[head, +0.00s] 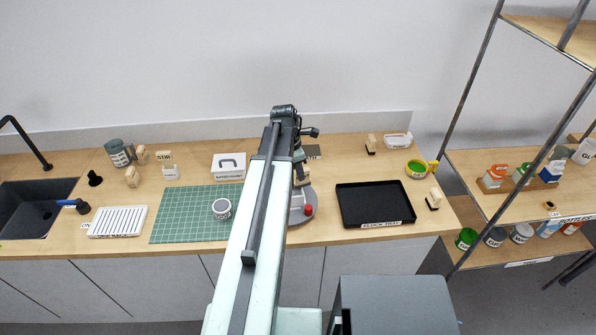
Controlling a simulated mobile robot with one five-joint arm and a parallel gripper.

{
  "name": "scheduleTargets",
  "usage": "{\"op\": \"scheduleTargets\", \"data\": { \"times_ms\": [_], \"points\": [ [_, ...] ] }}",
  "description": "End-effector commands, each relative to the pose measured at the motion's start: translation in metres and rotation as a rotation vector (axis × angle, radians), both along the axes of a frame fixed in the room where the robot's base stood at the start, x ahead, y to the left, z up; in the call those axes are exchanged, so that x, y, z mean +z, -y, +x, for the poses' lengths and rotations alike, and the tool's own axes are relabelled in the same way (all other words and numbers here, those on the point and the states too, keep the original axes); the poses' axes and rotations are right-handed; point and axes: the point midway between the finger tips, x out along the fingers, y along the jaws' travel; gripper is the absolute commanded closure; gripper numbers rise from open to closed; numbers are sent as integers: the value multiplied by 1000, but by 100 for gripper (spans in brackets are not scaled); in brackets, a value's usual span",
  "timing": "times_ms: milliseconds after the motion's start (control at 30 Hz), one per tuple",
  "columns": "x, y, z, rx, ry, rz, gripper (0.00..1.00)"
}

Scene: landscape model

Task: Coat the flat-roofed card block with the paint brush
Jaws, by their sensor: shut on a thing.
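My gripper (299,158) hangs from the arm's end over the middle of the worktop. It is shut on a small pale wooden thing (301,179), which looks like the paint brush; my arm hides part of it and its bristles are not clear. Just below it is a round grey turntable (304,192), partly hidden behind my arm. A pale block (296,207) stands on it, probably the flat-roofed card block; its left side is hidden. A red round thing (309,210) is close to the block's right. I cannot tell whether the brush touches the block.
A green cutting mat (185,215) with a tin (222,208) lies left of my arm. A white ribbed rack (117,221) and dark sink (28,215) are far left. Shelves with bottles stand at right.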

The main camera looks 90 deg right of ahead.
Motion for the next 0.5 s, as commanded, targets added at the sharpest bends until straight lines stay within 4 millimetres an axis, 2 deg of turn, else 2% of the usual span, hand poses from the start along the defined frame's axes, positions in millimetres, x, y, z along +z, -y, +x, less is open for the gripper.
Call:
{"op": "scheduleTargets", "data": {
  "times_ms": [33, 300, 400, 500],
  "points": [
    [13, 0, 0, 0, 0, 0, 100],
    [45, 0, 0, 0, 1, 0, 100],
    [52, 0, 1, 0, 1, 0, 100],
    [51, 0, 0, 0, 1, 0, 100]
  ]
}}
